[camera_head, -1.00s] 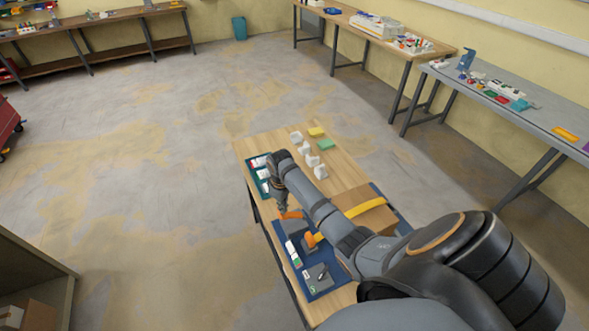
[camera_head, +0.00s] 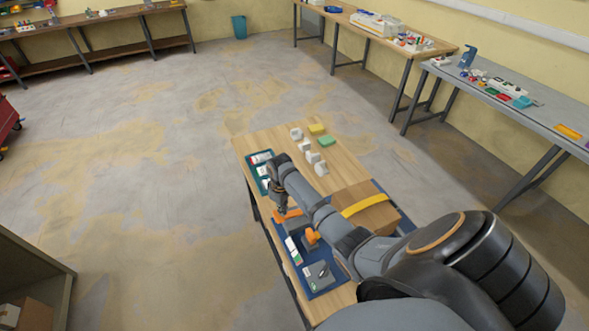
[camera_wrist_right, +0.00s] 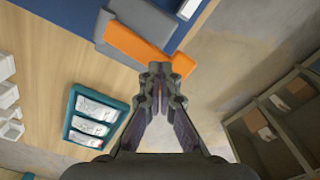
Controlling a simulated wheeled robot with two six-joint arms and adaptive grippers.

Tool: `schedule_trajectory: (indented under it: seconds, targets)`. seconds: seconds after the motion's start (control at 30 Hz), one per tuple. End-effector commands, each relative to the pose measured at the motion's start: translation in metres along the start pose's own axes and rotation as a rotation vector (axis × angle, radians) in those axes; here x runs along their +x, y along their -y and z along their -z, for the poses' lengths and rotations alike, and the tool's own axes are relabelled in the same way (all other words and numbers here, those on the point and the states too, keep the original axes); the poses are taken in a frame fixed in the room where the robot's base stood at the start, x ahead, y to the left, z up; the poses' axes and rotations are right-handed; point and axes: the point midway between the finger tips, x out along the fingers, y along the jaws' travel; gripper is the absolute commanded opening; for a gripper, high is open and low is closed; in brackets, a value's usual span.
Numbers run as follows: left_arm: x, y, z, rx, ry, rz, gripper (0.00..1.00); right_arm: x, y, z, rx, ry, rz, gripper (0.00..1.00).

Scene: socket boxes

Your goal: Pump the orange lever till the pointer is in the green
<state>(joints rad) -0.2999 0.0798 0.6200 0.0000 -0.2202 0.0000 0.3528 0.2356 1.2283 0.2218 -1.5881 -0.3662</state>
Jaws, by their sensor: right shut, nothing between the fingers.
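The orange lever (camera_head: 289,215) is on a grey block on the blue board (camera_head: 322,287) on the wooden table. In the wrist view the gripper (camera_wrist_right: 160,75) covers part of the bar's end. A white gauge strip with green and red parts (camera_head: 292,250) lies on the board; its pointer is too small to read. My left gripper is not in view.
A second orange part (camera_head: 311,237) stands on the board. A teal tray (camera_head: 258,172) and several white sockets (camera_head: 312,157) are at the table's far end.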

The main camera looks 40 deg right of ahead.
Motion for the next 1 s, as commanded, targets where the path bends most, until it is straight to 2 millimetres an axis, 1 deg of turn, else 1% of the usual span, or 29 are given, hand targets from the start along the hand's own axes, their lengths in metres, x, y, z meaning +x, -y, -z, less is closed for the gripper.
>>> schedule_trajectory:
  seconds: [0.03, 0.17, 0.27, 0.37, 0.53, 0.57, 0.6, 0.7, 0.77, 1.0]
  targets:
    - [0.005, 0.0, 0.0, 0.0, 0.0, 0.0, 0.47, 0.007, 0.0, -0.002, 0.001, 0.005, 0.0, 0.0]
    - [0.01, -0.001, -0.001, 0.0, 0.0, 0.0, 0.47, 0.017, 0.0, -0.002, 0.001, 0.006, 0.0, 0.0]
    - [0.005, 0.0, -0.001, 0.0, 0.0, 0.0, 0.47, 0.012, 0.0, -0.002, 0.001, 0.006, -0.001, 0.0]
    - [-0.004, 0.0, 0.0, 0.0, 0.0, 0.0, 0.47, 0.003, -0.001, -0.002, 0.001, 0.006, -0.001, 0.0]
    - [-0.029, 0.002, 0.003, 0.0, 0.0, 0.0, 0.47, -0.021, 0.0, -0.002, 0.0, 0.004, 0.0, 0.0]
    - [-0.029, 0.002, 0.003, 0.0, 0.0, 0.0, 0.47, -0.022, 0.0, -0.001, 0.0, 0.003, -0.001, 0.0]
    - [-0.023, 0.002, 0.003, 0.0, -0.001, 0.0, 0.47, -0.023, -0.001, -0.001, 0.0, 0.001, -0.002, 0.0]
    - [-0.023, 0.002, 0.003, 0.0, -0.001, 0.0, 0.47, -0.035, -0.001, -0.001, -0.001, 0.001, -0.001, 0.0]
    - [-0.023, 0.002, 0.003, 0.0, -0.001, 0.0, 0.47, -0.039, 0.0, -0.001, -0.001, 0.002, 0.0, 0.0]
    - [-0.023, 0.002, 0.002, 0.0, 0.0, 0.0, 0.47, -0.04, 0.0, -0.001, 0.0, 0.002, 0.001, 0.0]
